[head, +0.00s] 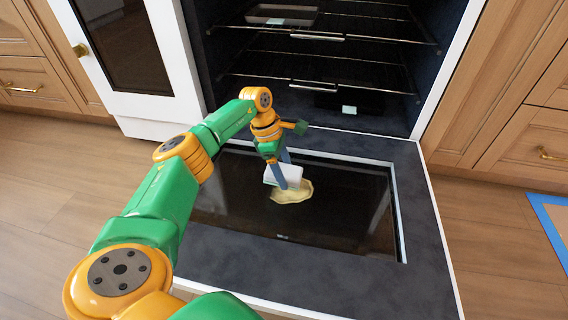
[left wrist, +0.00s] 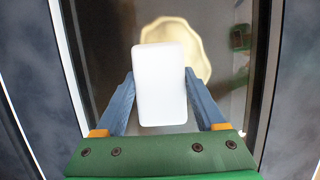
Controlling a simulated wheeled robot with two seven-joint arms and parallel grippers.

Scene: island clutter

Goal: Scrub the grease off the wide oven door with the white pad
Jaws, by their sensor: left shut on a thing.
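The wide oven door (head: 330,215) is folded down open, its dark glass facing up inside a grey frame. A pale yellow grease patch (head: 292,192) lies on the glass. It also shows in the left wrist view (left wrist: 178,27). My left gripper (head: 284,178) is shut on the white pad (head: 281,174), with a blue finger on each side. The pad (left wrist: 160,85) is over the near part of the patch and covers some of it; I cannot tell if it touches the glass. My right gripper is not in view.
The open oven cavity (head: 322,75) with wire racks stands behind the door. A narrow white oven door (head: 125,45) is at the left. Wooden cabinets (head: 530,100) flank both sides. A blue-edged rug (head: 550,222) lies at the right on the wood floor.

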